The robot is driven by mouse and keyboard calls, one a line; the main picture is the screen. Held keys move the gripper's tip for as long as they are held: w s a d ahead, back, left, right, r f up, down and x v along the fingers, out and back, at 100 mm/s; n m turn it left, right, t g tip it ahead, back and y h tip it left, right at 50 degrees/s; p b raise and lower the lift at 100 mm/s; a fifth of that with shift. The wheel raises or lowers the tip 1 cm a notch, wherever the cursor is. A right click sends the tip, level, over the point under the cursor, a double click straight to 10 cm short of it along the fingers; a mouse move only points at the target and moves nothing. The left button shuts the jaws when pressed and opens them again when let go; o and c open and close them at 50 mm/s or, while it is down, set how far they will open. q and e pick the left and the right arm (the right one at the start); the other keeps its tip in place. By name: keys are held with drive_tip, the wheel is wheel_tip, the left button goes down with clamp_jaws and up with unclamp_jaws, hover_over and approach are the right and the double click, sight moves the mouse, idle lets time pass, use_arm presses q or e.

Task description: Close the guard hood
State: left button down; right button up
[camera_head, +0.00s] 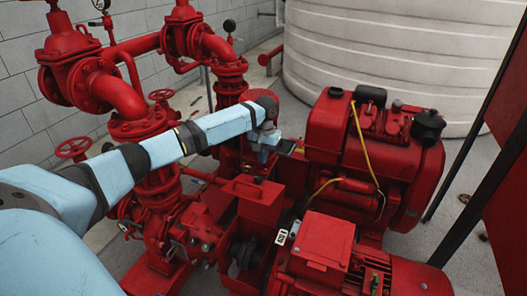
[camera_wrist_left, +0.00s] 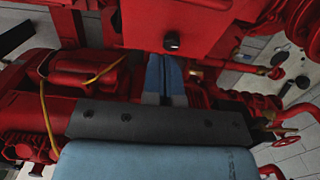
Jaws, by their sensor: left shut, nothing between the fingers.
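The guard hood looks to be the red box-like cover (camera_head: 262,207) in the middle of the head view. It stands tilted up, with the dark coupling (camera_head: 243,254) exposed below and in front of it. In the left wrist view the hood's red panel (camera_wrist_left: 205,22) fills the top, with a small black knob (camera_wrist_left: 172,43) at its edge. My left gripper (camera_head: 264,155) is shut and empty, just beyond the hood. Its blue fingers (camera_wrist_left: 164,82) point toward the panel in the left wrist view; I cannot tell whether they touch it. My right gripper is out of view.
A red engine (camera_head: 365,150) with a yellow hose stands right of my gripper. A red motor cover (camera_head: 322,243) is in front. A white tank (camera_head: 390,50) stands behind.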

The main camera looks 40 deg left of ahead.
use_arm(q)
drive_tip(key=f, duration=0.2)
drive_tip(key=s+f, duration=0.1)
drive_tip(key=s+f+b, duration=0.1)
drive_tip(key=f, duration=0.1)
drive_tip(key=shift+s+d+f, duration=0.15)
drive_tip(key=shift+d+f, duration=0.15)
drive_tip(key=shift+s+d+f, duration=0.25)
drive_tip(key=shift+s+f, duration=0.15)
drive_tip(key=shift+s, duration=0.2)
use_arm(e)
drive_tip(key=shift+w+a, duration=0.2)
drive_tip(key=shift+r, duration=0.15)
